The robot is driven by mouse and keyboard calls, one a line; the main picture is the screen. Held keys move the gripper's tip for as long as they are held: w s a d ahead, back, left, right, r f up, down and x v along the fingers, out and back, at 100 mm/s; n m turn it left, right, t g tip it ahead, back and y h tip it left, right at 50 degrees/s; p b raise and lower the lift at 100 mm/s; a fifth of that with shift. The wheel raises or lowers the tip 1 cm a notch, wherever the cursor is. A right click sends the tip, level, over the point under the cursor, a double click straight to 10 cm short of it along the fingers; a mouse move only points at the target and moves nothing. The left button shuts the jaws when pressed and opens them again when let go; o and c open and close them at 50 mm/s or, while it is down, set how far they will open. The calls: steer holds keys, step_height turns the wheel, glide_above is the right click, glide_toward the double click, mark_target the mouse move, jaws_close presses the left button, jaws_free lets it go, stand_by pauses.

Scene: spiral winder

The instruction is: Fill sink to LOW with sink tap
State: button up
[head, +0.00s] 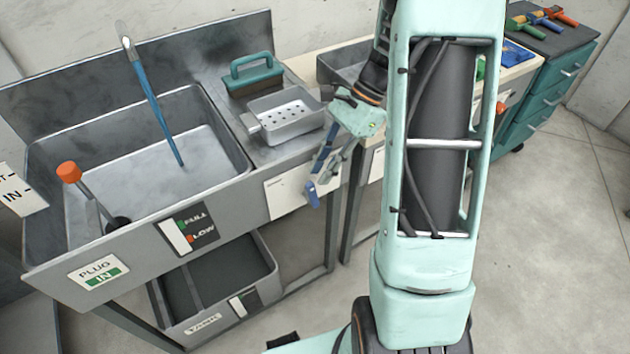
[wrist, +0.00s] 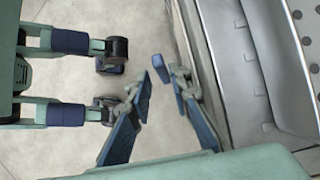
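The grey metal sink (head: 240,155) stands at the left in the head view. A long blue rod with a grey top end (head: 150,85) leans in its basin; I cannot tell if it belongs to the tap. No clear tap spout or handle shows. The FULL/LOW level panel (head: 190,232) is on the sink's front, with a white strip.
A perforated grey tray (head: 290,118) and a teal-handled brush (head: 253,75) sit on the drainboard. A grey bin (head: 265,285) is below the sink. A teal drawer cabinet (head: 560,80) stands at the back right. Open floor (head: 550,220) lies at the right.

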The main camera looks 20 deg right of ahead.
steer(key=v, duration=0.6)
steer(key=shift+d+r, duration=0.25)
steer(key=shift+r, duration=0.1)
steer(key=shift+c, duration=0.4)
